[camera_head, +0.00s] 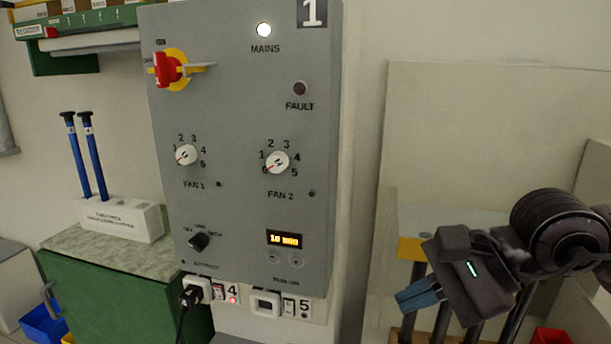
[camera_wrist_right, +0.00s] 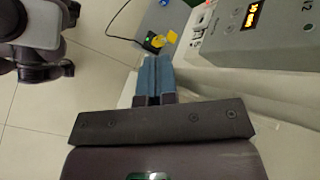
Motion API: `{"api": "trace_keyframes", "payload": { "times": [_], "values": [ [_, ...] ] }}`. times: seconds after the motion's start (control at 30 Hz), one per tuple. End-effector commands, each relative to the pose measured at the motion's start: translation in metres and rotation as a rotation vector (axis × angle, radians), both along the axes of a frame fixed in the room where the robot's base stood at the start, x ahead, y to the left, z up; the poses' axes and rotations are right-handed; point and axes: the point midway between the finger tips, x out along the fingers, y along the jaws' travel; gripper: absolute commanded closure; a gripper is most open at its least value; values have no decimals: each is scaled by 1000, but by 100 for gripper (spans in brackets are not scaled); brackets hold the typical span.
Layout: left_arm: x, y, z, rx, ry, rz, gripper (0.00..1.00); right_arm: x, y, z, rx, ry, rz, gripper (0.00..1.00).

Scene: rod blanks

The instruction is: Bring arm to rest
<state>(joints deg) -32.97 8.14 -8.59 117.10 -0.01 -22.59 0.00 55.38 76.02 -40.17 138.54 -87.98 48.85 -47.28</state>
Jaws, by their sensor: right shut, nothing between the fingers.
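My right gripper (camera_head: 418,296) is at the lower right of the head view, to the right of the grey control panel and apart from it. Its blue fingers are together with nothing between them. In the right wrist view the closed fingers (camera_wrist_right: 153,75) point up the picture over the floor. My left gripper is in neither view.
The grey control panel (camera_head: 235,120) is on the wall, with a red switch (camera_head: 168,70) and sockets (camera_head: 245,297) below. A white block (camera_head: 120,220) with blue rods stands on a green cabinet (camera_head: 110,295). Behind my right arm is a pale board (camera_head: 490,120).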

Motion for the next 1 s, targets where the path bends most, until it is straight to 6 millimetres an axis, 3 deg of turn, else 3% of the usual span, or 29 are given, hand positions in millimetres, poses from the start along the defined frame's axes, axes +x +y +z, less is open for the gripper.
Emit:
{"api": "trace_keyframes", "payload": {
  "times": [0.1, 0.2, 0.33, 0.43, 0.57, 0.67, 0.8, 0.83, 1.0],
  "values": [
    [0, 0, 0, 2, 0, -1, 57, -2, 31, 20, 331, 298, -92, 100],
    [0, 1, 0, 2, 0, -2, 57, 4, 45, 38, 598, 579, -180, 100],
    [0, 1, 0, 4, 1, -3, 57, 26, 47, 52, 938, 977, -311, 100],
    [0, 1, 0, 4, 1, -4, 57, 52, 35, 49, 1191, 1292, -421, 100],
    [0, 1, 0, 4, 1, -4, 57, 85, 10, 24, 1485, 1666, -565, 100],
    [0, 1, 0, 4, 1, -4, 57, 105, -14, -10, 1693, 1920, -674, 100],
    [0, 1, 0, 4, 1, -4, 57, 118, -46, -74, 1961, 2229, -824, 100],
    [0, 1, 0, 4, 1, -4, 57, 119, -53, -88, -1983, -2252, 841, 100],
    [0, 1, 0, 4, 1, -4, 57, 104, -85, -178, -1721, -1906, 763, 100]
  ]
}}
